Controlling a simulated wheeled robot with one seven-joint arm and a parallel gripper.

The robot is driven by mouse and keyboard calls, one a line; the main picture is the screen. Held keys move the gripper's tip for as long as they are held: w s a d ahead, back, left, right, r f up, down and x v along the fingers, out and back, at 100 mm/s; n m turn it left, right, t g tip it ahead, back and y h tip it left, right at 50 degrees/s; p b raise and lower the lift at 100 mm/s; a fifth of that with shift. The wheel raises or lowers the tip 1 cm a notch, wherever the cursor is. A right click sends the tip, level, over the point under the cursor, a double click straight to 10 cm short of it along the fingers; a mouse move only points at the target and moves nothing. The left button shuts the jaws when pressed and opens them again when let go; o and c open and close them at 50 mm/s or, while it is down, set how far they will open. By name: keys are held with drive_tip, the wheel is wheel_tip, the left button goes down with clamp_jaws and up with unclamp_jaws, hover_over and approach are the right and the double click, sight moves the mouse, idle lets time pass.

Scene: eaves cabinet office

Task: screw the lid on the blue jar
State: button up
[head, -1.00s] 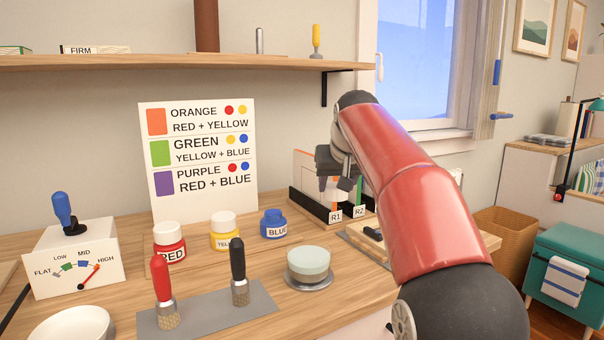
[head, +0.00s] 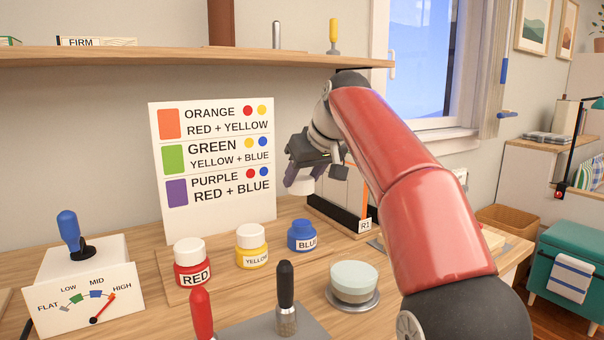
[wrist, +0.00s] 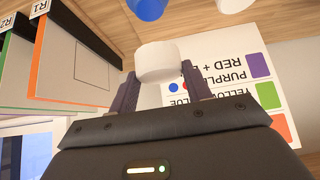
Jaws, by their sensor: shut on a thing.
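The blue jar (head: 302,239) stands upright on the bench with no white lid on it, its label facing me. A white lid (head: 301,187) is held between the fingers of my gripper (head: 303,176), above the blue jar and apart from it. In the wrist view the white lid (wrist: 160,62) sits between the two dark fingertips (wrist: 158,84). Part of the blue jar (wrist: 147,9) shows there at the top edge. The jar's opening is hard to make out in the head view.
Left of the blue jar stand the white-lidded yellow jar (head: 252,252) and red jar (head: 191,268). The colour chart (head: 220,215) leans behind. An upright rack (head: 338,216) stands right of the blue jar.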

sight(309, 193)
drive_tip(key=shift+f, duration=0.1)
wheel_tip(309, 193, down, 6)
drive_tip(key=b, duration=0.4)
drive_tip(key=shift+r+b, duration=0.25)
drive_tip(key=shift+b, duration=0.1)
drive_tip(key=shift+f, duration=0.1)
drive_tip(key=shift+d+p, duration=0.1)
drive_tip(key=shift+p, duration=0.45)
idle(1.4)
drive_tip(key=shift+f+b, duration=0.95)
drive_tip(key=shift+f, duration=0.2)
drive_tip(key=o, duration=1)
drive_tip(key=shift+s+r, duration=0.1)
drive_tip(key=p+v, duration=0.1)
drive_tip(key=v, duration=0.6)
drive_tip(key=shift+s+d+r, duration=0.15)
drive_tip(key=shift+r, duration=0.1)
